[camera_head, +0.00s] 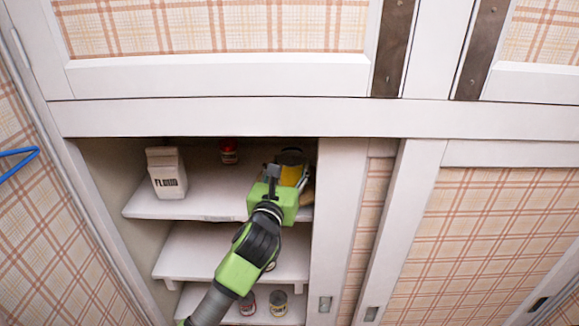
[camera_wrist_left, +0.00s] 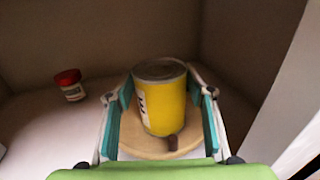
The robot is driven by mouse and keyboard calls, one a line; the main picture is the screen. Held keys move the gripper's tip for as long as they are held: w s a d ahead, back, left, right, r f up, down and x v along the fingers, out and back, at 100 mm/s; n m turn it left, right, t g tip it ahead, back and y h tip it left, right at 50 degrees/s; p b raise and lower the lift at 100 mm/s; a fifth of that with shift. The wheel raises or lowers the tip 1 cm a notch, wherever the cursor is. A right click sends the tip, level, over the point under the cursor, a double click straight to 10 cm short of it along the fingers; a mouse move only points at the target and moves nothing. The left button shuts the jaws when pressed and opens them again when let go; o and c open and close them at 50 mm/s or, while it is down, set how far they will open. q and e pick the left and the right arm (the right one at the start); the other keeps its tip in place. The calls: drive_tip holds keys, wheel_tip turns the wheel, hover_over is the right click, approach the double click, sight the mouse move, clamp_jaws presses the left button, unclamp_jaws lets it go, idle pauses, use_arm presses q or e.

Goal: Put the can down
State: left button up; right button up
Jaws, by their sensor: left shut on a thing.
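A yellow can (camera_wrist_left: 165,105) with a grey lid and a partly visible white label stands upright between the fingers of my left gripper (camera_wrist_left: 164,98). The teal finger pads are shut on its two sides. In the head view, the can (camera_head: 290,175) and my left gripper (camera_head: 284,182) are inside the cupboard, at the right of the upper shelf (camera_head: 215,202). A round tan board (camera_wrist_left: 130,146) shows under the can; I cannot tell whether the can touches it. My right gripper is not in view.
A flour carton (camera_head: 167,173) stands at the shelf's left. A red-lidded jar (camera_head: 229,152) stands at the back, also in the wrist view (camera_wrist_left: 70,86). A white door frame (camera_head: 340,230) borders the opening closely on the right. Cans (camera_head: 277,303) stand below.

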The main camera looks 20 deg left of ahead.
use_arm(q)
drive_tip(key=o, duration=1.6)
drive_tip(key=shift+f, duration=0.1)
drive_tip(key=shift+r, duration=0.25)
drive_tip(key=shift+s+f, duration=0.2)
drive_tip(key=shift+s, duration=0.1)
drive_tip(key=s+b, duration=0.3)
drive_tip(key=s, duration=0.8)
drive_tip(key=shift+s+d, duration=0.25)
drive_tip(key=shift+d, duration=0.05)
drive_tip(key=shift+r, duration=0.1)
